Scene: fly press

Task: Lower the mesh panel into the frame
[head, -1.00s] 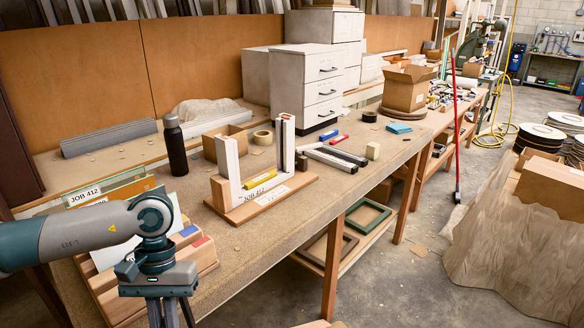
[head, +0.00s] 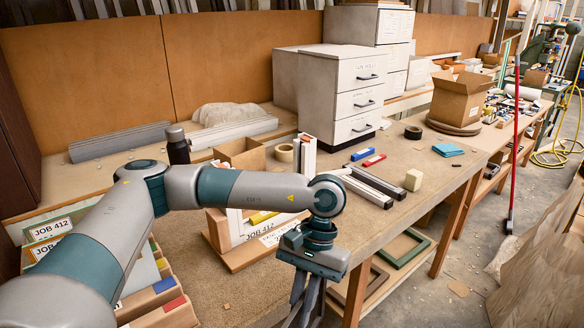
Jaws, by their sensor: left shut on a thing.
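The frame is white, with two uprights on a wooden base, and bears a JOB 412 label (head: 258,229). Its far upright (head: 305,150) shows above my left forearm; the forearm hides the middle of the frame. My left gripper (head: 307,310) points down at the bottom of the head view, to the right of and nearer than the frame, by the bench's front edge. Its fingers are cut off by the picture's lower edge. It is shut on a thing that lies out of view. I cannot make out a mesh panel. My right gripper is not in view.
A slotted wooden rack (head: 160,307) with sheets labelled JOB 412 stands at lower left. A dark bottle (head: 177,147) and an open box (head: 240,153) are behind my forearm.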

